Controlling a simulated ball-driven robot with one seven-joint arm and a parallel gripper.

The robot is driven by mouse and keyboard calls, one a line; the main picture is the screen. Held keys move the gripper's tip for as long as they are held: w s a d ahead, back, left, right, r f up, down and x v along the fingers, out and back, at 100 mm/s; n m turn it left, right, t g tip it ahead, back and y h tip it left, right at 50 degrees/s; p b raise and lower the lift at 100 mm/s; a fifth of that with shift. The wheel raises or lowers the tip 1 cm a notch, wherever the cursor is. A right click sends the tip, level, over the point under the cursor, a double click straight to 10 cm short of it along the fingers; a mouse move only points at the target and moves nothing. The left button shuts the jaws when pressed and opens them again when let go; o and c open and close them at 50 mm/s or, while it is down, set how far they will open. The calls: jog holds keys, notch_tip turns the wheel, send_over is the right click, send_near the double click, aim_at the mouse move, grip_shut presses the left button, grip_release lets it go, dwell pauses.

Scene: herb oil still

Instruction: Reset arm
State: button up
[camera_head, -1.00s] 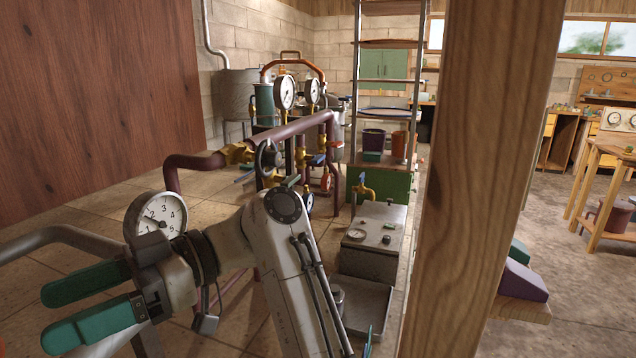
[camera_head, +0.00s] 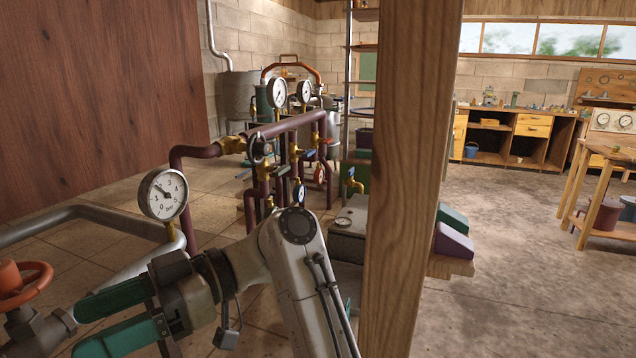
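My gripper (camera_head: 84,326) is at the lower left, with two green fingers pointing left. The fingers are spread with a gap between them, and nothing shows in the gap. My white arm (camera_head: 300,262) reaches up from the bottom centre and bends left to the gripper. The gripper is in front of a grey metal pipe (camera_head: 110,279) and to the right of a red-orange handwheel (camera_head: 22,290). I cannot tell whether any finger touches the pipe.
A wooden post (camera_head: 408,180) stands close, right of my arm. A pressure gauge (camera_head: 163,194) and maroon pipes (camera_head: 200,153) with valves are behind the gripper. A shelf with purple and green blocks (camera_head: 454,242) juts out past the post. Open floor (camera_head: 530,290) lies to the right.

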jog(key=w+d+f+m+t+p, duration=0.2)
jog(key=d+f+m+t, duration=0.3)
jog(key=f, duration=0.4)
jog(key=w+d+f+m+t+p, duration=0.25)
jog(key=d+f+m, duration=0.25)
jog(key=d+f, duration=0.35)
jog(key=s+d+f+m+t+h+p, duration=0.25)
jog(key=d+f+m+t, duration=0.3)
jog(key=d+f, duration=0.55)
jog(key=s+d+f+m+h+p, duration=0.1)
jog(key=s+d+m+h, duration=0.4)
jog(key=s+d, duration=0.6)
jog(key=s+d+m+h+p, duration=0.2)
jog(key=s+d+m+h, duration=0.3)
jog(key=s+d, duration=0.6)
jog(key=d+m, duration=0.1)
jog(key=d, duration=0.5)
jog(key=shift+f+p, duration=0.35)
jog(key=shift+f, duration=0.05)
jog(key=shift+a+h, duration=0.1)
jog(key=shift+h, duration=0.15)
